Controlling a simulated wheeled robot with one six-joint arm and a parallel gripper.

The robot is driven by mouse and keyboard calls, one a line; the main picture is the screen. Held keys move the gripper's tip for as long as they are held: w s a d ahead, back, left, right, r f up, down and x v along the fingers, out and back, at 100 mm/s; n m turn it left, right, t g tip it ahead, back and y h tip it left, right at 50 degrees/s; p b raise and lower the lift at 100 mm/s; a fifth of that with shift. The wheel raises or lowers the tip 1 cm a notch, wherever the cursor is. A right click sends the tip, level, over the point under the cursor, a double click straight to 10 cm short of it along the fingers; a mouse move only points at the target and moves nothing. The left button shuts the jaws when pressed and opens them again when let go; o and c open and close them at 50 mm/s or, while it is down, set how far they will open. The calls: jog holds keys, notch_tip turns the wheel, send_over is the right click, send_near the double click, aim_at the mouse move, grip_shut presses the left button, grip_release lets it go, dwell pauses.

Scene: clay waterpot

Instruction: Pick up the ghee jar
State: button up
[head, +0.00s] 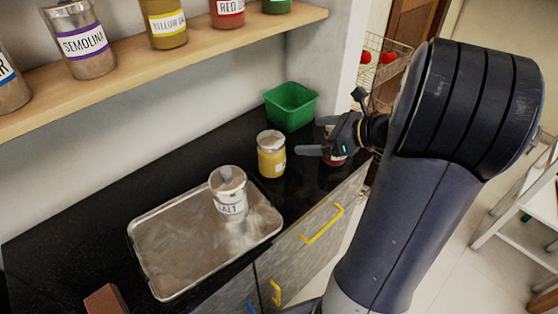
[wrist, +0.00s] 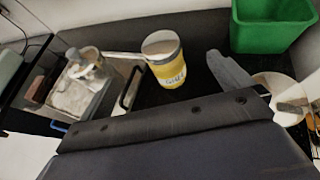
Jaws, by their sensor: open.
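The ghee jar (head: 271,158) is a yellow jar with a pale lid and a white label. It stands upright on the black counter, right of the metal tray. In the wrist view the ghee jar (wrist: 167,68) is at upper middle, with its label partly readable. My gripper (head: 308,136) is open, to the right of the ghee jar and apart from it, with its fingers pointing left. In the wrist view one finger shows between the ghee jar and a second jar; the other finger is not clearly seen.
A dark red jar (head: 334,157) stands beside and partly behind my gripper; its pale lid (wrist: 279,86) shows in the wrist view. A green bin (head: 291,107) is behind. A salt container (head: 229,196) stands on the metal tray (head: 170,256). Labelled jars line the shelf (head: 120,78) above.

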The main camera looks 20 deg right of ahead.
aim_at(271, 148)
jog(key=shift+n+y, duration=0.6)
jog(key=w+a+f+b, duration=0.1)
jog(key=w+a+f, duration=0.1)
jog(key=w+f, duration=0.1)
jog(key=w+a+f+b, duration=0.1)
jog(key=w+a+f, duration=0.2)
jog(key=f, duration=0.1)
jog(key=w+a+f+b, duration=0.1)
jog(key=w+a+f, duration=0.2)
jog(key=shift+w+a+f, duration=0.15)
jog(key=shift+a, duration=0.1)
jog(key=c, duration=1.5)
jog(key=shift+r, duration=0.2)
jog(key=shift+c, duration=0.5)
